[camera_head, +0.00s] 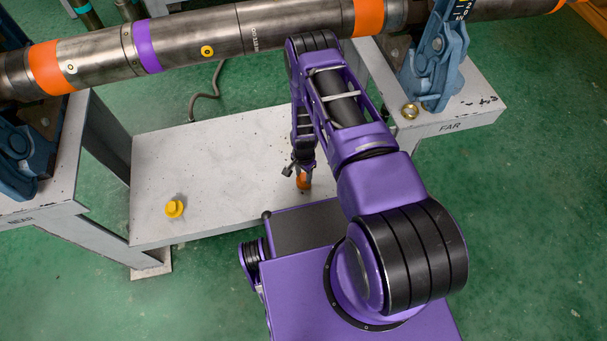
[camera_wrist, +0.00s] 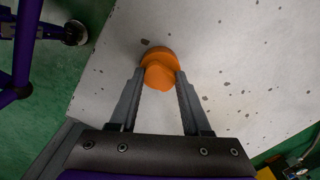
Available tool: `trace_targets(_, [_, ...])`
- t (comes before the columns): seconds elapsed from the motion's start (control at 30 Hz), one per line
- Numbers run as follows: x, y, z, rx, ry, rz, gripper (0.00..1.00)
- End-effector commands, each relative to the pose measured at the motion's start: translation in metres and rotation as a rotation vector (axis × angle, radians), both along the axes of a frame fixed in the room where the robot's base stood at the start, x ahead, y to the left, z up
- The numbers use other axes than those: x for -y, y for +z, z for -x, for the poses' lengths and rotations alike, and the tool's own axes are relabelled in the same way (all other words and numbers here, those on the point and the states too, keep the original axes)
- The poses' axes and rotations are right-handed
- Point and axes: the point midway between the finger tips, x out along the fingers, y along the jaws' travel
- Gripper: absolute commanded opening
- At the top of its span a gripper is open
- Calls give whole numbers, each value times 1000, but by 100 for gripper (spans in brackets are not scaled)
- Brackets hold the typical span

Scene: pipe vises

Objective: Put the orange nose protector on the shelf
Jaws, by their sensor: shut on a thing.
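The orange nose protector (camera_head: 303,183) is between the fingertips of my gripper (camera_head: 303,174), near the front edge of the white shelf (camera_head: 225,140). In the wrist view the nose protector (camera_wrist: 160,66) shows as a round orange cap with a wider rim, and my gripper (camera_wrist: 160,80) is shut on it from both sides. The shelf's pale, chipped surface (camera_wrist: 235,50) lies behind it. I cannot tell whether the protector touches the shelf or is just above it.
A yellow cap (camera_head: 175,208) stands at the shelf's front left. A long metal pipe (camera_head: 195,41) with orange and purple bands crosses the back, resting by blue vises (camera_head: 437,60). The shelf's middle is clear.

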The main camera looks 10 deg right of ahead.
Motion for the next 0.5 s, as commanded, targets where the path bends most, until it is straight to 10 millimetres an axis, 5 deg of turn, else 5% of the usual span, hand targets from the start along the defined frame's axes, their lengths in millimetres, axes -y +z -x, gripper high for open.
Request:
trace_targets(0.17, [0, 0, 0, 0, 0, 0, 76])
trace_targets(0.5, [0, 2, 0, 0, 0, 0, 78])
